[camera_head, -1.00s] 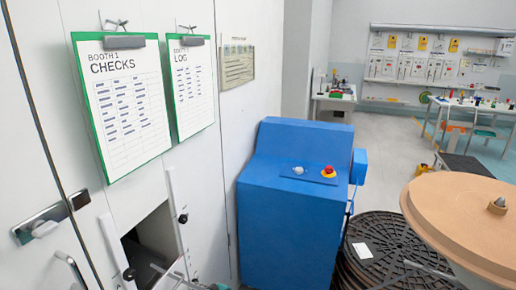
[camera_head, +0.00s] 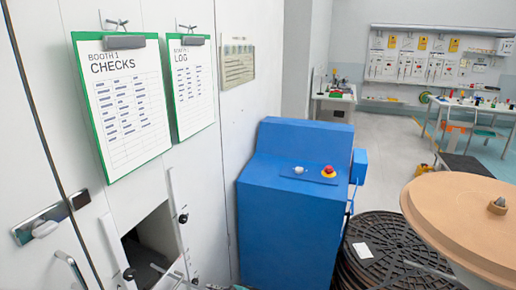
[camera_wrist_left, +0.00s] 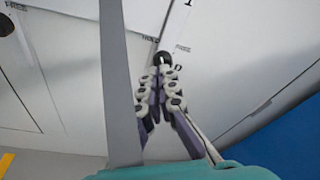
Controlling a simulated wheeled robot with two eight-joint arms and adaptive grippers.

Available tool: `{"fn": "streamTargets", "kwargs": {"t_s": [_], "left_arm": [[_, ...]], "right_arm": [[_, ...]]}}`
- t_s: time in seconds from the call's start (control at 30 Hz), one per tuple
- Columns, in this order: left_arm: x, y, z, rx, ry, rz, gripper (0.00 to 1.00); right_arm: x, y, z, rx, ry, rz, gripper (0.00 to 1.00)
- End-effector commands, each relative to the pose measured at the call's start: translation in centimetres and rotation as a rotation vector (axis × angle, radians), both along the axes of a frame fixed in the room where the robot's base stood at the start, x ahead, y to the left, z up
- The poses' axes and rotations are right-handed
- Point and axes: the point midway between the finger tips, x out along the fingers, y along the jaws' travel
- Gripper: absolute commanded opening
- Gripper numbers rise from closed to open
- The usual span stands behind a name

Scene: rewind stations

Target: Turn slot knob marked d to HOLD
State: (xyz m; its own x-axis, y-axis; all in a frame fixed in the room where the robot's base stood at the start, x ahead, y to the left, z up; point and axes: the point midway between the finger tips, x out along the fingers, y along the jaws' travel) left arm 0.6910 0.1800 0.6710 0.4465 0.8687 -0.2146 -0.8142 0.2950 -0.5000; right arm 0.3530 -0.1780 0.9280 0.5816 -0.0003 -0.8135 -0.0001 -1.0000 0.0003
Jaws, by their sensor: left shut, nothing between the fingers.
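In the left wrist view a small dark round knob (camera_wrist_left: 163,58) sits on the white panel at the lower end of a pale slot strip. A letter that looks like D is printed just below right of it, and small HOLD and FREE words are nearby. My left gripper (camera_wrist_left: 160,76) is shut and empty, its tips just below the knob; I cannot tell whether they touch it. In the head view two other slot strips carry dark knobs, one upper (camera_head: 183,218) and one lower (camera_head: 129,274). My right gripper is not in view.
A blue cabinet (camera_head: 285,225) with a red button stands right of the panel. Two clipboards (camera_head: 122,110) hang above a dark square opening (camera_head: 150,245). Dark round grilles (camera_head: 385,250) and a tan reel (camera_head: 465,220) stand at the right.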

Motion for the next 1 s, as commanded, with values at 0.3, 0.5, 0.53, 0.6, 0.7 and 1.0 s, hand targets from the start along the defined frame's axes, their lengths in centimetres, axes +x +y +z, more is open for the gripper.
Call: {"fn": "streamTargets", "kwargs": {"t_s": [0.3, 0.5, 0.53, 0.6, 0.7, 1.0], "left_arm": [[1.1, 1.5, 0.3, 0.0, 0.0, 0.002, 0.0], [2.0, 4.0, 0.3, 0.0, 0.001, 0.002, 0.0], [2.1, 4.3, 0.3, 0.0, 0.0, 0.001, 0.0], [2.4, 5.0, 0.3, 0.0, 0.0, 0.001, 0.0], [2.6, 5.6, 0.3, 0.0, 0.0, 0.001, 0.0], [2.8, 6.1, 0.3, 0.0, 0.0, -0.001, 0.0]], "right_arm": [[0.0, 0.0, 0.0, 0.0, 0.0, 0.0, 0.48], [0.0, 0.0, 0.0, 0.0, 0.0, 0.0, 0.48], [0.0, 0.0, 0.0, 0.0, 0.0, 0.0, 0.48], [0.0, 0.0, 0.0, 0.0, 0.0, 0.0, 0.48], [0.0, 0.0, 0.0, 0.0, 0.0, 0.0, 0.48], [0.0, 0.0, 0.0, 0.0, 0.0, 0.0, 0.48]]}}
